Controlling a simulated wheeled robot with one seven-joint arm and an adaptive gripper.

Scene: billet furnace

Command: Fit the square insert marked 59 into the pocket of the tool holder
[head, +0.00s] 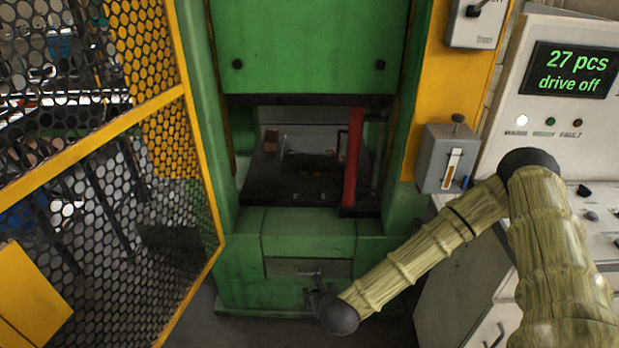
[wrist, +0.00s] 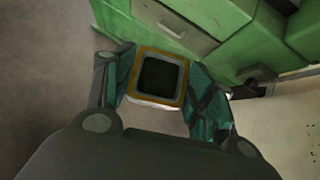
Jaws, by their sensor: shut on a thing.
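My gripper (head: 318,298) is low in front of the green press, near a grey drawer front with a handle. In the wrist view its two fingers (wrist: 158,85) are shut on a square piece (wrist: 159,77) with an orange-tan rim, a grey inner border and a dark centre. It looks like the square insert, but I can read no number 59 on it. The piece is held clear of the drawer and the floor. I cannot make out the tool holder or its pocket for certain in either view.
The press (head: 300,45) has an open bay with a dark bed (head: 275,190), a small brown block (head: 271,139) and a red post (head: 353,160). A yellow-framed mesh guard (head: 110,185) stands at left. A control console (head: 548,100) reading "27 pcs drive off" stands at right.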

